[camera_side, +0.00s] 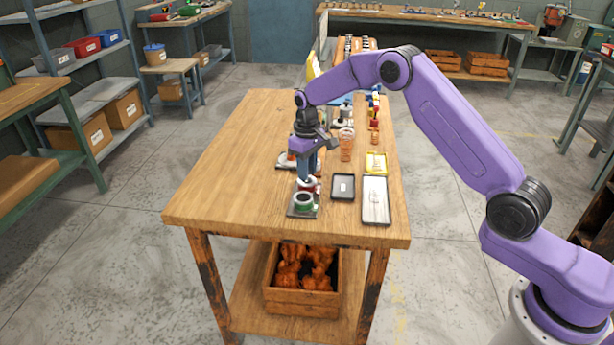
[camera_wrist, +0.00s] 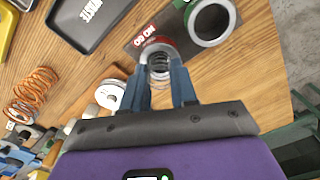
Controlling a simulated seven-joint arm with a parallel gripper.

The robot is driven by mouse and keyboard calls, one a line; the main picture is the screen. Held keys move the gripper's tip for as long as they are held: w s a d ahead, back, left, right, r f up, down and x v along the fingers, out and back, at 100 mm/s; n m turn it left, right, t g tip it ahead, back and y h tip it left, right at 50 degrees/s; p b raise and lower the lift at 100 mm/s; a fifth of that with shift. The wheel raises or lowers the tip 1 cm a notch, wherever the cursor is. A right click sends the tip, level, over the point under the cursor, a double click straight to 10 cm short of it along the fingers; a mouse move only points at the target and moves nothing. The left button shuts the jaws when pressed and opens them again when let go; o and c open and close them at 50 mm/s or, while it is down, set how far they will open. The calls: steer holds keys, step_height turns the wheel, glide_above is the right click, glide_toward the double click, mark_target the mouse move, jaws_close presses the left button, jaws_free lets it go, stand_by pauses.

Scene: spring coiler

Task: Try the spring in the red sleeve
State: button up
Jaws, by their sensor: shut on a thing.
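My gripper (camera_wrist: 162,100) is shut on a grey wire spring (camera_wrist: 160,68), which shows between its two blue fingers in the wrist view. The red sleeve (camera_wrist: 167,43) is a short ring on a dark plate, directly beyond the fingertips. The spring's far end overlaps the sleeve's mouth; I cannot tell how far inside it is. In the side view my gripper (camera_side: 308,172) points down over the red sleeve (camera_side: 309,186), and its fingers hide most of the spring. A green sleeve (camera_side: 303,200) sits beside the red one, nearer the table's front edge; it also shows in the wrist view (camera_wrist: 192,22).
A black tray marked WASTE (camera_wrist: 68,42) lies beside the sleeve plate. A long tray (camera_side: 375,212) and a yellow tray (camera_side: 376,170) are to the right. Copper coils (camera_side: 347,146) stand behind the waste tray. The left of the wooden table (camera_side: 225,180) is clear.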

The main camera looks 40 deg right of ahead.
steer(key=shift+r, duration=2.5)
steer(key=shift+r, duration=0.1)
